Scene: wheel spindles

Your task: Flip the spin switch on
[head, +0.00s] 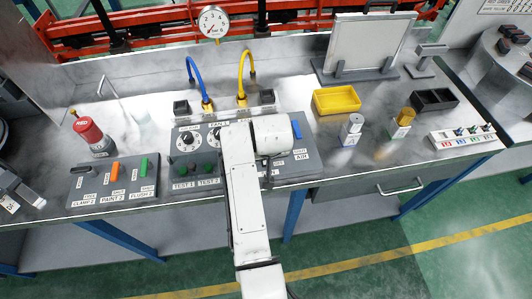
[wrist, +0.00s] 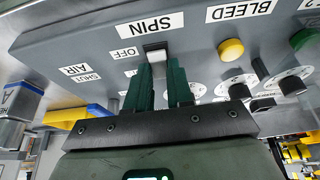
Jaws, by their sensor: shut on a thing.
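The spin switch (wrist: 155,48) is a small pale lever on the grey control panel (wrist: 90,52), beside its SPIN label (wrist: 151,27) and an OFF label (wrist: 125,53). My gripper (wrist: 160,68) has its two dark green fingers at the switch, shut on it; the fingertips partly cover the lever. Whether the lever is at off or on is hard to tell. In the head view my arm covers the switch and my gripper, and part of the same panel (head: 182,158) shows to the left.
A yellow button (wrist: 231,50) and several dark knobs are close to the fingers. On the bench are another switch panel (head: 113,183), a red-topped cylinder (head: 89,132), a yellow bin (head: 337,100) and blue (head: 190,68) and yellow (head: 241,66) hoses.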

